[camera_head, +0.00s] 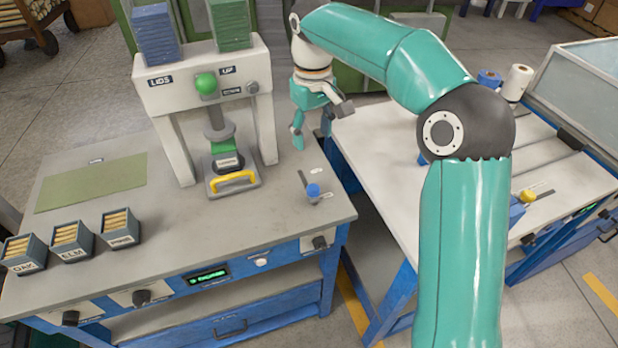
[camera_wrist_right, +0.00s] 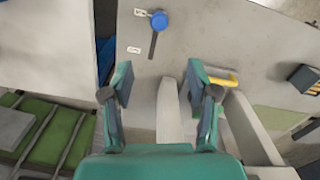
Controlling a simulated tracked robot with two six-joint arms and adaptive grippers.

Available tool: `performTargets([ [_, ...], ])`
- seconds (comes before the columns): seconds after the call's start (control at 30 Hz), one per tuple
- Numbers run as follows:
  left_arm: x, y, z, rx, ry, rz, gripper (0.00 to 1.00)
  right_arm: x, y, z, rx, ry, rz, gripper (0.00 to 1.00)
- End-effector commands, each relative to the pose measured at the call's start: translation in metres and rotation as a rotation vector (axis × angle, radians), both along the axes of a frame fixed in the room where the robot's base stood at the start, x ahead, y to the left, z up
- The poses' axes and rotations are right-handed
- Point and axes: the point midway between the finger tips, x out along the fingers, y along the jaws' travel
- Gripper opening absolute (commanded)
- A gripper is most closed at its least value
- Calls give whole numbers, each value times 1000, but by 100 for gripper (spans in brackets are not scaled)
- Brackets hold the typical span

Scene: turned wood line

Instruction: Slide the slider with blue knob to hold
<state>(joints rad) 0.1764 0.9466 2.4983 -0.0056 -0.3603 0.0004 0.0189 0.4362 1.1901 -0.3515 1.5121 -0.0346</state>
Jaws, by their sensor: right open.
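The slider's blue knob (camera_head: 313,190) stands at the near end of a short dark slot (camera_head: 303,176) on the grey bench, close to its right edge. The knob (camera_wrist_right: 159,20) and slot (camera_wrist_right: 153,45) also show in the right wrist view, with two small white labels beside them, too small to read. My right gripper (camera_head: 313,135) is open and empty, behind and above the knob and apart from it. In the wrist view its two fingers (camera_wrist_right: 158,78) are spread, with the slot beyond their tips. My left gripper is not in view.
A white press (camera_head: 156,97) with a yellow handle (camera_head: 233,182) stands left of the slider. Three labelled boxes (camera_head: 72,240) sit at the front left. A second bench (camera_head: 385,150) with a yellow knob (camera_head: 527,196) is at the right, across a gap. The bench top around the knob is clear.

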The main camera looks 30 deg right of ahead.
Motion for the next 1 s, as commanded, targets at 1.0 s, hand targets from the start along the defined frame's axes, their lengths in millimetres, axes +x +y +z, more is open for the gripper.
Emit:
performTargets([
  [1.0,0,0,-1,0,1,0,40,-4,-5,-162,1,0,-12,59],
])
